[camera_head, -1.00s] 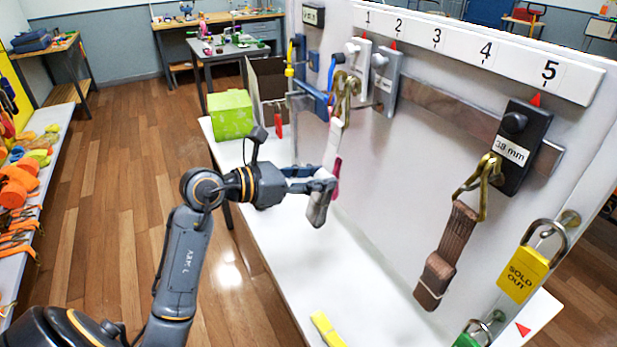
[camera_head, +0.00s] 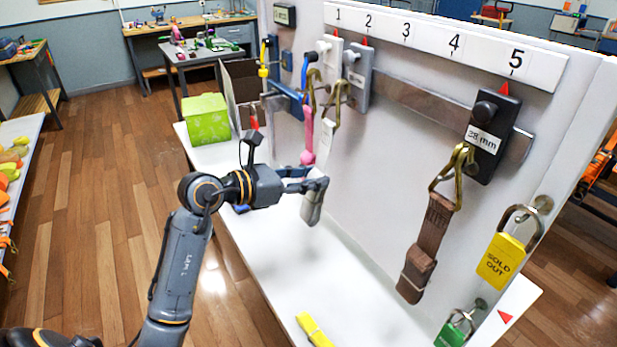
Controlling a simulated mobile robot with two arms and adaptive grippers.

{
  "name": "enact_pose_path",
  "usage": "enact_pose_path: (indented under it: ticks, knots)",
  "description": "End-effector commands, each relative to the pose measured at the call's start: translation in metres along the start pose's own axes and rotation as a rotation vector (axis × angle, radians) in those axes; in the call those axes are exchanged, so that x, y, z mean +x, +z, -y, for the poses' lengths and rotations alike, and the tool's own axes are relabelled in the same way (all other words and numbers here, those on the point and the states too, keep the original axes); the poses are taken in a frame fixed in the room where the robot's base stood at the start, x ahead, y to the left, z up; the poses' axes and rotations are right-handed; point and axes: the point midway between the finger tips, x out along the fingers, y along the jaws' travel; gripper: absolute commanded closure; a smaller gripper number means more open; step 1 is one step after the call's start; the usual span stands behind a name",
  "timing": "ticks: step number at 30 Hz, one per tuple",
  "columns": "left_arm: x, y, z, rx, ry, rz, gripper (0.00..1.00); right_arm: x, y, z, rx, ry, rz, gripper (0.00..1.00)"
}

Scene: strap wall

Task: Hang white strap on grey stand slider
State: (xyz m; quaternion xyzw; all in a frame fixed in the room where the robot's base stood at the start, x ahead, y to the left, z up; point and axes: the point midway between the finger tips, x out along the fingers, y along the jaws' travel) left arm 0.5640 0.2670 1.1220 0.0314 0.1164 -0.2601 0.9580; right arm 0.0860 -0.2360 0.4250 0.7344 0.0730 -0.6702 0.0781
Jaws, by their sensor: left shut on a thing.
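The white strap (camera_head: 324,148) hangs nearly upright below its brass hook (camera_head: 337,92), with a rolled lower end. My left gripper (camera_head: 310,184) is shut on the white strap near that lower end. The grey stand slider (camera_head: 359,75) sits on the wall rail, roughly below number 2. The brass hook is just left of the grey slider's lower end; I cannot tell whether it touches or rests on the slider's peg. My right gripper is out of view.
A pink strap (camera_head: 309,130) hangs just left of the white one, near the white slider (camera_head: 329,58). A brown strap (camera_head: 424,240) hangs from the black slider (camera_head: 490,135) at right. A green box (camera_head: 206,118) stands at the shelf's far end.

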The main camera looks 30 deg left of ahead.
Motion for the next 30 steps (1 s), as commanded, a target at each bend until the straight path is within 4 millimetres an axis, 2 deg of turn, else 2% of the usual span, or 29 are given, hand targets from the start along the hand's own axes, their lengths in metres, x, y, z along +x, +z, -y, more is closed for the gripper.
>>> enact_pose_path:
  ticks: [13, 14, 15, 18, 26, 30]
  knots:
    - [-0.0003, 0.0007, 0.0000, 0.001, 0.000, 0.001, 1.00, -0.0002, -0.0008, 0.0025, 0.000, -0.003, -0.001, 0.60]
    - [-0.0003, 0.0007, 0.0000, 0.001, 0.000, 0.001, 0.66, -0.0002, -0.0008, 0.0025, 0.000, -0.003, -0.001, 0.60]
    - [-0.0004, 0.0007, 0.0000, 0.001, 0.000, 0.001, 0.57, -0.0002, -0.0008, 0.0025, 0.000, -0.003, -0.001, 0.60]
    - [-0.0003, 0.0006, 0.0000, 0.001, 0.000, 0.001, 0.41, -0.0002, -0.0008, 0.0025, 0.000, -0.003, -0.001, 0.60]
    - [-0.0003, -0.0004, 0.0000, 0.000, 0.000, -0.002, 0.41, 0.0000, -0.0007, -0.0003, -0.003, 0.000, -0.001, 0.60]
    - [-0.0084, -0.0007, -0.0006, 0.001, 0.001, -0.002, 0.41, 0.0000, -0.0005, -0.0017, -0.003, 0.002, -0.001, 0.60]
